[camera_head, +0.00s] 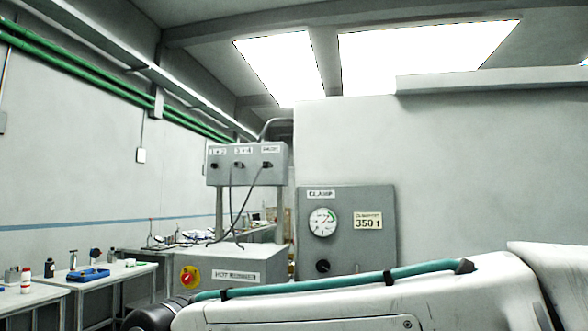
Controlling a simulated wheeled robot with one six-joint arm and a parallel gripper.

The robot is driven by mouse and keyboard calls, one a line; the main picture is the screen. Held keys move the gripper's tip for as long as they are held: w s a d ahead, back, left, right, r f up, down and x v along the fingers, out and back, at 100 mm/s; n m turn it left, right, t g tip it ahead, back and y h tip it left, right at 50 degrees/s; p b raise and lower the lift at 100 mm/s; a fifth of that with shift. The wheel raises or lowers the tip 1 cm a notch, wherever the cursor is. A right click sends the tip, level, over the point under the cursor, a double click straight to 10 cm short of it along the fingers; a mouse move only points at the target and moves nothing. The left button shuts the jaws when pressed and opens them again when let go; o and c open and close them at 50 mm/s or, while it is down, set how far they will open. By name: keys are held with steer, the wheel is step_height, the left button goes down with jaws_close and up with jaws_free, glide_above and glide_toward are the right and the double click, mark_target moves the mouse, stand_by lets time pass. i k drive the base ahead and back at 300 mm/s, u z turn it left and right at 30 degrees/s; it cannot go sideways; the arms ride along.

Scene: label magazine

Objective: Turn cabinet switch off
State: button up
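A grey cabinet (385,262) labelled "CLAMP" stands right of centre. It carries a round dial gauge (323,222), a "350 t" plate (368,221) and a black rotary knob (323,266) low on its face. Left of it, a lower grey box (222,255) bears a red rotary switch on a yellow plate (189,277). Which of these is the cabinet switch, and whether it is on or off, I cannot tell. My white arm with a teal cable crosses the lower right, in front of the cabinet's bottom. My gripper's fingers are not visible.
A grey control box (247,163) with several black knobs stands on posts behind the lower box, a cable hanging from it. Benches (88,285) with tools, bottles and a blue tray (90,274) line the left. A large pale panel (450,170) fills the right background.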

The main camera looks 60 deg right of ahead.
mark_target(186, 278)
steer(key=z, duration=1.45)
